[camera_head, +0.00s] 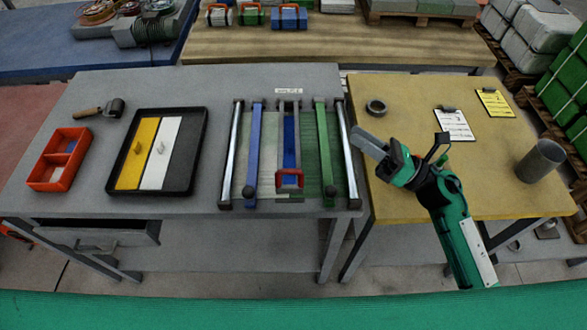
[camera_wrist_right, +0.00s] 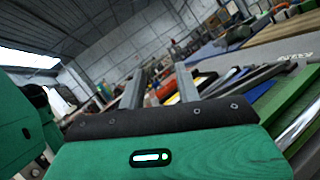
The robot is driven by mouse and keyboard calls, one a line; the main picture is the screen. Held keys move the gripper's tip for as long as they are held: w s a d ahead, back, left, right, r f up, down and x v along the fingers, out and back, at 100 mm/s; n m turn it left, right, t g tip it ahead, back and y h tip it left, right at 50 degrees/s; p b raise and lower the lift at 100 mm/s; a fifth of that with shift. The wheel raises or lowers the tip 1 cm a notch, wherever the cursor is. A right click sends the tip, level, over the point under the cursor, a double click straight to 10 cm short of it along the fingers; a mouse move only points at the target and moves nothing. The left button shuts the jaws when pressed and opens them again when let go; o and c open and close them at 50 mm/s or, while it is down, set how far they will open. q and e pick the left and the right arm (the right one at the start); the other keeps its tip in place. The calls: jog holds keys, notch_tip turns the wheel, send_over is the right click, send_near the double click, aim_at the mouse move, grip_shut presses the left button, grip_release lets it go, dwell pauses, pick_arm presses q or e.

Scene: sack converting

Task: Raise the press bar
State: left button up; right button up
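The press (camera_head: 325,125) lies on the grey table in the head view, with chrome rails at its sides and long blue and green strips between. A narrow bar (camera_head: 290,140) with a blue middle runs down its centre, with a red handle (camera_head: 289,180) at the near end; I take this for the press bar, and it appears to lie low. My right gripper (camera_head: 378,150) is just right of the press, over the yellow table, apart from the handle. Its two fingers stand apart with nothing between them in the right wrist view (camera_wrist_right: 160,88). My left gripper is not in view.
A black tray (camera_head: 200,150) with yellow and white panels, a red bin (camera_head: 35,186) and a roller tool (camera_head: 115,107) are left of the press. The yellow table (camera_head: 400,95) holds a tape ring (camera_head: 376,107), clipboards (camera_head: 454,124) and a grey cylinder (camera_head: 540,161).

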aim_at(293, 170)
jog(key=s+f+n+g+h, duration=0.2)
jog(key=s+f+n+g, duration=0.25)
jog(key=n+g, duration=0.6)
jog(key=shift+n+t, duration=0.25)
jog(key=a+p, duration=0.1)
jog(key=a, duration=0.3)
jog(key=a+p, duration=0.2)
jog(key=a, duration=0.3)
jog(key=a+p, duration=0.2)
jog(key=a, duration=0.2)
jog(key=shift+w+a+f, duration=0.15)
jog(key=shift+w+f, duration=0.05)
jog(key=shift+w, duration=0.1)
jog(key=shift+a+f, duration=0.15)
jog(key=shift+a, duration=0.3)
grip_shut()
